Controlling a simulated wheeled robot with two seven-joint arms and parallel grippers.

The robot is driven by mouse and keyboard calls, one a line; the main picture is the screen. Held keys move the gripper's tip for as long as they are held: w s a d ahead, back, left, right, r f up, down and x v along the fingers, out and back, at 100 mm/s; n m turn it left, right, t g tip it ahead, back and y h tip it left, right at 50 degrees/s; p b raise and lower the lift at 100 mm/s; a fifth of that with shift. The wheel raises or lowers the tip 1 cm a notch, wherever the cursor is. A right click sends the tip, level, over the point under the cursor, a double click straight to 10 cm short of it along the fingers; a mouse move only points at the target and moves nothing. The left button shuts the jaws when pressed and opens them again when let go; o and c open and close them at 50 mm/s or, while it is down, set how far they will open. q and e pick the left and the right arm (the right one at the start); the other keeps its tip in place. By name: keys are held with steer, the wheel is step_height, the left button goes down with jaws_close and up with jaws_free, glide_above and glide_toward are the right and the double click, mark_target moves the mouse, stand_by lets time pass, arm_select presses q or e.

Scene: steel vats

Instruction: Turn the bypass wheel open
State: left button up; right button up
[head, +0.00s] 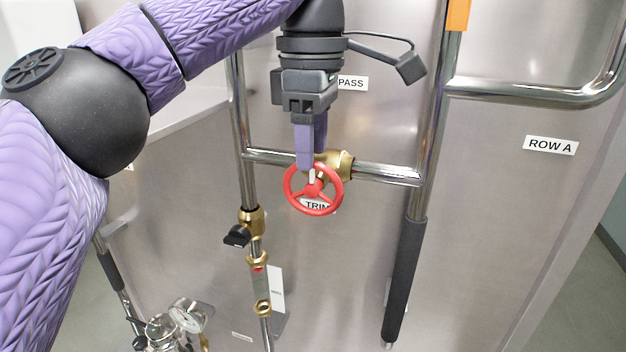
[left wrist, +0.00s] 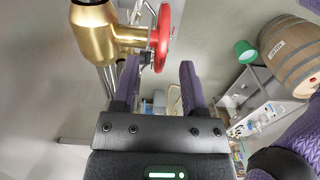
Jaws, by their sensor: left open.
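The red spoked wheel (head: 313,188) sits on a brass valve body (head: 337,163) on the horizontal steel crosspipe. A label partly hidden by my gripper reads "PASS" (head: 352,83) above it. My left gripper (head: 311,158) points down at the wheel's upper rim, open and empty. In the left wrist view the red wheel (left wrist: 162,38) is seen nearly edge-on beside the brass valve body (left wrist: 110,35). Its near rim shows between the open fingertips of my left gripper (left wrist: 160,68), closer to the left finger. I cannot tell whether they touch. My right gripper is out of view.
A "TRIM" label (head: 317,205) shows behind the wheel. Below left, a vertical pipe carries a brass valve with a black handle (head: 237,236). A dark-sleeved vertical pipe (head: 404,280) stands right of the wheel. The steel vat wall (head: 500,210) is close behind.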

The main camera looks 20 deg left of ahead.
mark_target(312, 215)
arm_select(q)
step_height(312, 215, down, 5)
steer(key=shift+f, duration=0.1)
jaws_close()
stand_by(0.3)
